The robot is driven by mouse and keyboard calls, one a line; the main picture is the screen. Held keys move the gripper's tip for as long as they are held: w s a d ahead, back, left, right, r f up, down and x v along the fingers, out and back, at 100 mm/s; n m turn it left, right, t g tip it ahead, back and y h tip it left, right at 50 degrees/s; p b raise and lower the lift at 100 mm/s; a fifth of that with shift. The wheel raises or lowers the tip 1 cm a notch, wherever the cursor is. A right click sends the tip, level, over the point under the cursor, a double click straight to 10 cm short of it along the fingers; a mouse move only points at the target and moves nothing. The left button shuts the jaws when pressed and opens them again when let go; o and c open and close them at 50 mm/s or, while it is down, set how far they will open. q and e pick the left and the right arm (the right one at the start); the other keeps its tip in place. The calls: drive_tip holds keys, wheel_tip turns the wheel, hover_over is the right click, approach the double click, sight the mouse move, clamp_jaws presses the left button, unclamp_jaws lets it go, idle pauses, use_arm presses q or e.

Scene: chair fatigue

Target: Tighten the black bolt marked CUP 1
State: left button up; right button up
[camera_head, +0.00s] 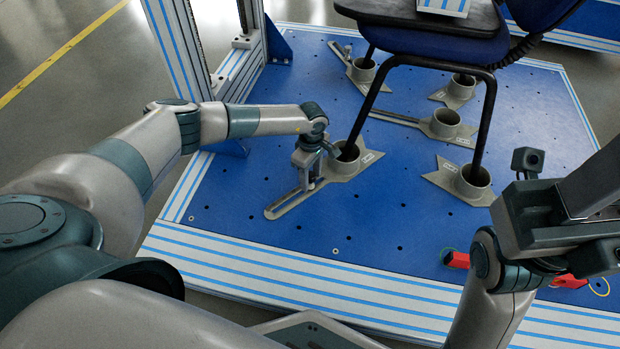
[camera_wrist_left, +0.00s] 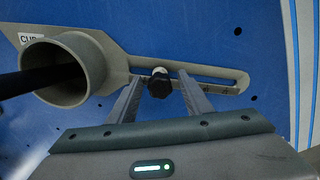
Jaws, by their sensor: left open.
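The black bolt (camera_wrist_left: 159,84) sits in the slotted arm of a grey cup bracket (camera_wrist_left: 205,76). In the left wrist view the bracket's label (camera_wrist_left: 29,39) shows "CUP", its number cut off by the cup rim. In the head view this bracket (camera_head: 282,205) lies at the front left of the blue plate, with a black chair leg in its cup. My left gripper (camera_head: 308,187) is open and points down over the slot, hiding the bolt there. In the wrist view its two fingers (camera_wrist_left: 158,88) stand on either side of the bolt; contact is unclear. My right gripper (camera_head: 560,215) is partly visible at the right.
A blue chair (camera_head: 425,45) with black legs stands in several cups. Other brackets (camera_head: 446,124) lie behind and right. Red-handled items (camera_head: 455,260) lie near the front right edge, partly behind my right arm. A striped upright post (camera_head: 190,45) stands back left.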

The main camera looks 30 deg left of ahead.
idle(0.4)
use_arm(q)
drive_tip(key=n+p, duration=0.2)
drive_tip(key=n, duration=0.1)
drive_tip(key=shift+r, duration=0.1)
drive_tip(key=shift+n, duration=0.7)
drive_tip(key=shift+n+p, duration=1.05)
drive_tip(key=shift+n, duration=0.15)
drive_tip(key=shift+n+p, duration=0.3)
drive_tip(key=shift+n, duration=0.5)
